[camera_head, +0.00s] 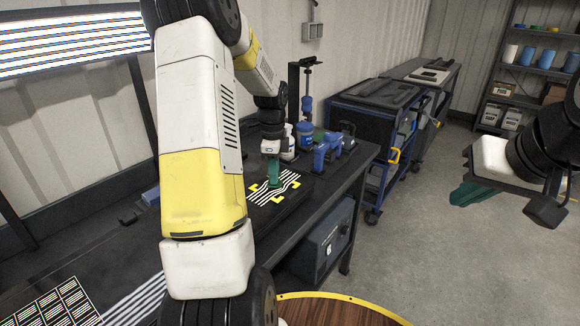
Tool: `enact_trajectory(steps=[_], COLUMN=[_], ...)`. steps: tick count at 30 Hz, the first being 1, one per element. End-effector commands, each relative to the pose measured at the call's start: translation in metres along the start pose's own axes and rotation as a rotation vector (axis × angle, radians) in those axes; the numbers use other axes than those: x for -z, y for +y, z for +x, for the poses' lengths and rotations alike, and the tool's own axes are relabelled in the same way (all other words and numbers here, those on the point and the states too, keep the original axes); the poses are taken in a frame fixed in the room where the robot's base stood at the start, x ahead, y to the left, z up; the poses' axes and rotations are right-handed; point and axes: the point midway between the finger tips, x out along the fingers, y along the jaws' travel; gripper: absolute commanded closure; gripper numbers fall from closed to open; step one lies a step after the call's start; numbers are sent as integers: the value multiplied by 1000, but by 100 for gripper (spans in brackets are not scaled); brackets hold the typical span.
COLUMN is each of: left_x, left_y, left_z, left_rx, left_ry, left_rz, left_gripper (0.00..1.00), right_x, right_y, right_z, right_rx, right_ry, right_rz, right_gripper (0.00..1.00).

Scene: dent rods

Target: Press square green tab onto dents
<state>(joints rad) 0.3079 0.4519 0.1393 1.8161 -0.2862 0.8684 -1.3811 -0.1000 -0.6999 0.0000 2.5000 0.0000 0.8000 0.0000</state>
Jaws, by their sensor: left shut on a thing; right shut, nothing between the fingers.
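My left arm crosses the view, and its gripper (272,170) points down at the bench. It is shut on a small green piece, probably the square green tab, at the striped patch. The tab's outline blends with the green fingers, and I cannot tell whether it touches the surface. The dark panel (301,192) carries the white striped patch, whose lines bend near the gripper, with yellow corner marks around it. The dents themselves are partly hidden by the gripper. My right gripper (468,194) is shut and empty, held over the floor at the right.
Blue tools (322,156) and bottles stand on the bench just behind the patch. A blue tool cart (375,125) stands beyond the bench. A striped light board (70,42) hangs at upper left. Shelves (525,75) stand at the back right. The floor between is clear.

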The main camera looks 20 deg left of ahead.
Motion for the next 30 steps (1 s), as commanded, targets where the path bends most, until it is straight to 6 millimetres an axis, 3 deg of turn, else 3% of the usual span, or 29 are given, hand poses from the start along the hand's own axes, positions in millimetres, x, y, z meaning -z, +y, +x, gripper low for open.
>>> enact_trajectory(steps=[30], left_x=[0], left_y=[0], left_z=[8], left_rx=[0], left_ry=[0], left_rz=[0], left_gripper=[100], right_x=[0], right_y=[0], right_z=[0], right_rx=[0], right_ry=[0], right_rz=[0], right_gripper=[100])
